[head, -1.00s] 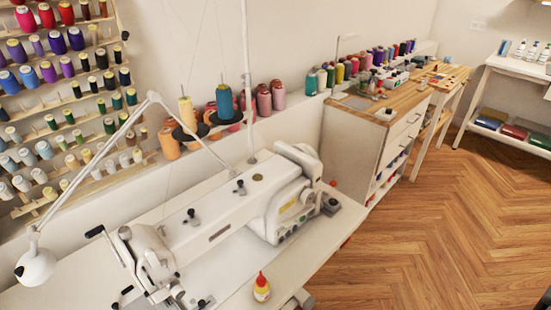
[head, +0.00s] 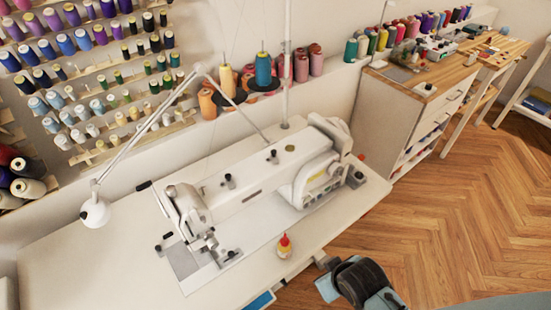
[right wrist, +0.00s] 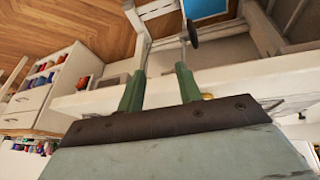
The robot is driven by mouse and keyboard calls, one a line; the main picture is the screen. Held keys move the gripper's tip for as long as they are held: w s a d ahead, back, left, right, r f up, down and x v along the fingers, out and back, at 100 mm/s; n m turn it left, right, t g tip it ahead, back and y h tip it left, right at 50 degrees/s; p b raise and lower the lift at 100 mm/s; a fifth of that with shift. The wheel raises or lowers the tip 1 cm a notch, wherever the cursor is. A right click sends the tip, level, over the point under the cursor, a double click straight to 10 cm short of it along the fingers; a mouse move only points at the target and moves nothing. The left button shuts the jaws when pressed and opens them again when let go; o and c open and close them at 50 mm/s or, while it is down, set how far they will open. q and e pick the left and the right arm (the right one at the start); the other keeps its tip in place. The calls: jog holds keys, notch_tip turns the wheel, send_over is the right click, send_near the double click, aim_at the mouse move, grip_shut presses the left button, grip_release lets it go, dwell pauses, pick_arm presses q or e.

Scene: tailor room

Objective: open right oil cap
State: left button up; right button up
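The white sewing machine (head: 250,190) stands on a white table in the head view. A small brassy round cap (head: 290,148) sits on top of its arm toward the right end, with dark knobs farther left. I cannot tell for sure which is the right oil cap. My left gripper is not in view.
The white table (head: 130,240) has bare room to the left. A white lamp (head: 95,210) and a thread stand with cones (head: 263,70) rise behind the machine. A wooden-topped cabinet (head: 400,105) stands at the right. The wooden floor (head: 440,220) is clear.

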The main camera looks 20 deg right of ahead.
jog(key=w+a+r+n+t+y, duration=0.1)
jog(key=w+a+r+n+t, duration=0.2)
jog(key=w+r, duration=0.55)
jog(key=w+a+r+n+t+y+p, duration=0.1)
jog(key=w+a+r+n+t, duration=0.1)
jog(key=w+r+t, duration=0.65)
jog(key=w+a+r+n+t+y, duration=0.1)
jog(key=w+a+r+n+t, duration=0.3)
jog(key=r, duration=0.8)
jog(key=a+r+n+g+y, duration=0.4)
jog(key=a+r+n+y, duration=0.7)
jog(key=r+n+y, duration=0.3)
jog(key=s+a+n+g+y, duration=0.2)
jog(key=a+n+g+y, duration=0.2)
jog(key=a+n+g, duration=0.5)
jog(key=n+g+h, duration=0.7)
jog(key=n+h, duration=0.3)
jog(key=h, duration=1.1)
send_near(274, 150)
notch_tip(274, 150, down, 8)
jog(key=shift+r+p, duration=0.1)
jog(key=shift+p, duration=0.75)
